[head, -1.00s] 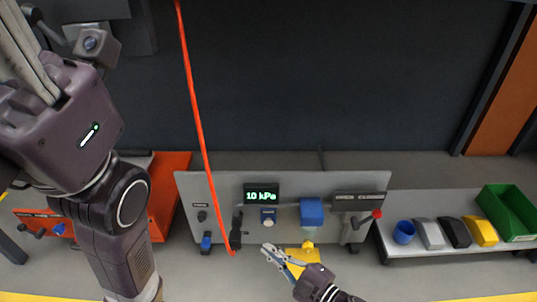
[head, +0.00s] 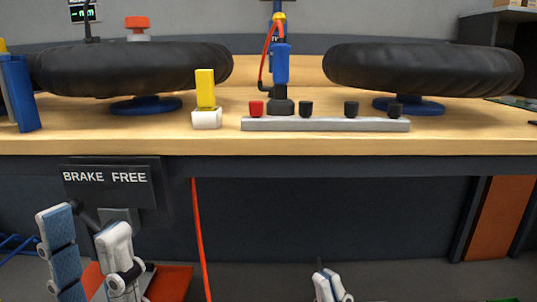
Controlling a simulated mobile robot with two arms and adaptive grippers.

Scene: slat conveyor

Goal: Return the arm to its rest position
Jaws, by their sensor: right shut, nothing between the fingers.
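My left gripper (head: 87,222) is at the lower left, in front of the bench edge and below the BRAKE FREE sign. Its two blue-and-white fingers stand upright and apart, with nothing seen between them. My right gripper (head: 324,272) shows at the bottom, right of centre, below the bench. Its fingers are together and empty, and point up. The rest of both arms is out of view or cut off by the bottom edge.
A wooden bench (head: 330,148) spans the view. It carries two black tyres (head: 140,68) (head: 425,68) on blue stands, a yellow block (head: 205,88) on a white base and a grey strip (head: 325,125) with knobs. A sign (head: 110,180) reads BRAKE FREE. A red hose (head: 200,240) hangs below.

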